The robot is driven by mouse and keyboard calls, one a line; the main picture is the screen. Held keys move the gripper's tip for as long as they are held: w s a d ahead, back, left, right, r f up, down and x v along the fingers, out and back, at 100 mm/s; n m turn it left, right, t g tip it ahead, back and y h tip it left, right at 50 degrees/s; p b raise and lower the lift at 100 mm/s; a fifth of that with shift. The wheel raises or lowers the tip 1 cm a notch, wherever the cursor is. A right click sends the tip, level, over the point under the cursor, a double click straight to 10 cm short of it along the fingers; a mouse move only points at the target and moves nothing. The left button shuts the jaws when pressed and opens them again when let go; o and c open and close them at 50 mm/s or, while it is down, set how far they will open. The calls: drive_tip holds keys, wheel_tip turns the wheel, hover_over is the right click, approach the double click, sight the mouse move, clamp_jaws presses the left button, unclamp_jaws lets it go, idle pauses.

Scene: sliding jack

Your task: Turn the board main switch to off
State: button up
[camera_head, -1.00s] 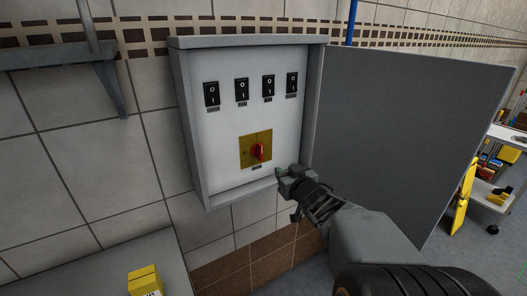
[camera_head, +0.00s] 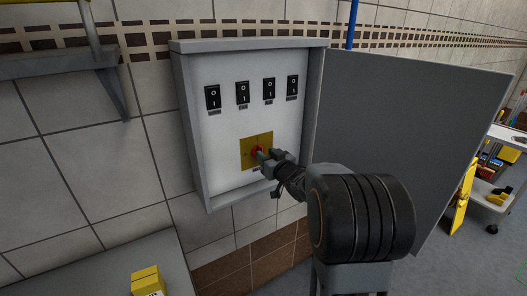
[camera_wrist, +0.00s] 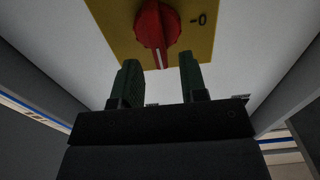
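The main switch is a red rotary knob (camera_wrist: 157,27) on a yellow square plate (camera_head: 249,151), low in the open grey board (camera_head: 187,130). In the wrist view the knob's white mark points down toward my gripper, and "-0" is printed to its right on the plate. My gripper (camera_wrist: 158,75) is open, with its two green fingers apart just below the knob and pointing at it. The knob's lower tip lies between the finger lines. I cannot tell whether the fingers touch it. In the head view my gripper (camera_head: 263,157) covers part of the knob.
Several black rocker switches (camera_head: 242,92) sit in a row above the plate. The board's grey door (camera_head: 410,140) stands open to the right of my arm. A grey surface with a yellow box (camera_head: 146,280) is at lower left. A shelf (camera_head: 55,62) is at upper left.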

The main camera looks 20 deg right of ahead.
drive_tip(key=shift+w+a, duration=0.15)
drive_tip(key=shift+w, duration=1)
drive_tip(key=shift+c, duration=0.4)
clamp_jaws()
